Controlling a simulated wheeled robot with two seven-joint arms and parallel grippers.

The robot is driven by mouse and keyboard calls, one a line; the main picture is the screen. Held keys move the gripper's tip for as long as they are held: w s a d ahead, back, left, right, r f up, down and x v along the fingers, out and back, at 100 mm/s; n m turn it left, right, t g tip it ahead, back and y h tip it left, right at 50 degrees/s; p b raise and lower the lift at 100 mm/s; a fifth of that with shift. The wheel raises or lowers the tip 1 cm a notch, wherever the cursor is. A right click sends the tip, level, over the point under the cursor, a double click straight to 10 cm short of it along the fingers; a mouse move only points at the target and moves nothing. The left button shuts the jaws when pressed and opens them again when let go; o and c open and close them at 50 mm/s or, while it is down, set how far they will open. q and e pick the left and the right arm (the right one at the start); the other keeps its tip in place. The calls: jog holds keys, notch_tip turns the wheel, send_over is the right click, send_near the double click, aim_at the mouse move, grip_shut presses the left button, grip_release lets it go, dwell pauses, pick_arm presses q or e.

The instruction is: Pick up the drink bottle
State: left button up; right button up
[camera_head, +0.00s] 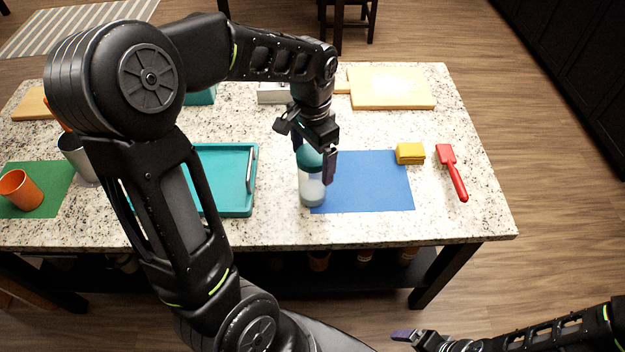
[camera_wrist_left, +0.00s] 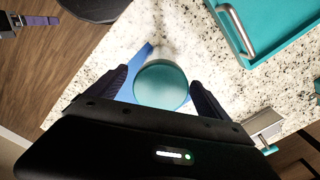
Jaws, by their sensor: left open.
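The drink bottle (camera_head: 312,190) has a clear body and a teal cap, and stands upright at the left edge of a blue mat (camera_head: 372,182) on the counter. My left gripper (camera_head: 314,165) is open around the upper part of the bottle, with one finger on each side of the cap. In the left wrist view the teal cap (camera_wrist_left: 162,85) lies between the two spread fingers. Whether a finger touches it I cannot tell. My right gripper (camera_head: 402,335) is low at the right, away from the counter, and its jaws do not show clearly.
A teal tray (camera_head: 226,212) with a metal handle lies left of the bottle. A yellow sponge (camera_head: 410,153) and a red-handled tool (camera_head: 453,173) lie to the right. A cutting board (camera_head: 392,88) is at the back. An orange cup (camera_head: 20,189) is at far left. Bare counter lies in front.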

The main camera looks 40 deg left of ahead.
pick_arm(q)
notch_tip(320, 180, down, 5)
jog(key=shift+a+p, duration=0.1)
jog(key=shift+p, duration=0.2)
dwell(0.4)
jog(key=c, duration=1.8)
notch_tip(320, 180, up, 10)
jog(key=shift+r, duration=0.1)
jog(key=shift+c, duration=0.2)
